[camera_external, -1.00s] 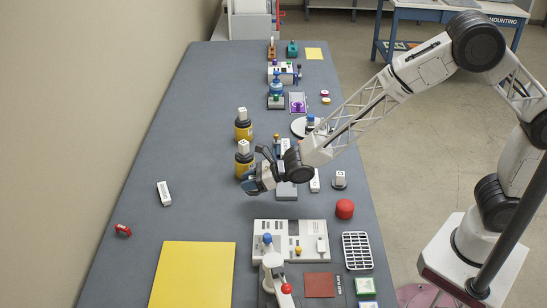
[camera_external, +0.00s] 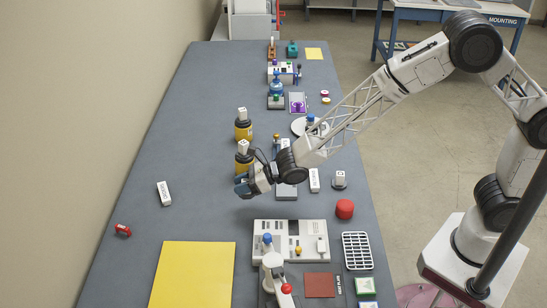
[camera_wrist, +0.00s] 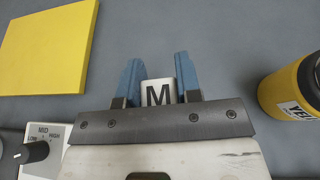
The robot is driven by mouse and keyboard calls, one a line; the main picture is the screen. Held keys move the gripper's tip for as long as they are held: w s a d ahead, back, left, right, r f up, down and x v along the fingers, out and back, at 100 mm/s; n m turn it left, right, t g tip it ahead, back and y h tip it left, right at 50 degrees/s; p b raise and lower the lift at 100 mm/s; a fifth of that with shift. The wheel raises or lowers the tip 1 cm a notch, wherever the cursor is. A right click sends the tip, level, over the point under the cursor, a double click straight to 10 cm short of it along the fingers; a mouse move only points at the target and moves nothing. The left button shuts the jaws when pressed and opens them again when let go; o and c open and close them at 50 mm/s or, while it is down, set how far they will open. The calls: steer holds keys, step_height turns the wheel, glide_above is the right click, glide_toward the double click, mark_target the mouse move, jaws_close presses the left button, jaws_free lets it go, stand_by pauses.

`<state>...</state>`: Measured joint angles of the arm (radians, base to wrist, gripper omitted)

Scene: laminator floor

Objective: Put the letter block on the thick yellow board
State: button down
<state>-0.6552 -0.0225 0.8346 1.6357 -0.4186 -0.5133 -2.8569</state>
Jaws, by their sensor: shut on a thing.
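My gripper (camera_wrist: 157,70) is shut on a white letter block (camera_wrist: 158,88) marked with a black M. The block sits between the two blue fingers in the wrist view. In the external view my gripper (camera_external: 243,188) hangs over the grey table, just in front of the nearer yellow canister, and the block is hidden there or too small to make out. The thick yellow board (camera_external: 193,276) lies flat at the table's near left and looks bare. It also shows at the upper left of the wrist view (camera_wrist: 46,44), apart from the gripper.
A white control panel (camera_external: 290,240) lies right of the board, with a lever machine (camera_external: 272,270) close by. A red object (camera_external: 123,230) and white eraser-like block (camera_external: 164,193) lie at left.

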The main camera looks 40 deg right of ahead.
steer(key=s+a+r+n+g+y, duration=0.1)
steer(key=s+a+r+n+g, duration=0.1)
steer(key=a, duration=0.7)
steer(key=s+a+r+n+g+y, duration=0.2)
steer(key=s+a, duration=0.1)
steer(key=a, duration=0.5)
step_height(320, 180, up, 2)
steer(key=n+g, duration=0.4)
steer(key=g, duration=0.1)
glide_above(191, 279)
steer(key=shift+r, duration=0.1)
steer(key=shift+d, duration=0.1)
steer(key=shift+f, duration=3.15)
steer(key=shift+f, duration=1.9)
steer(key=shift+f, duration=0.1)
steer(key=c, duration=0.8)
jaws_free()
steer(key=shift+f, duration=0.1)
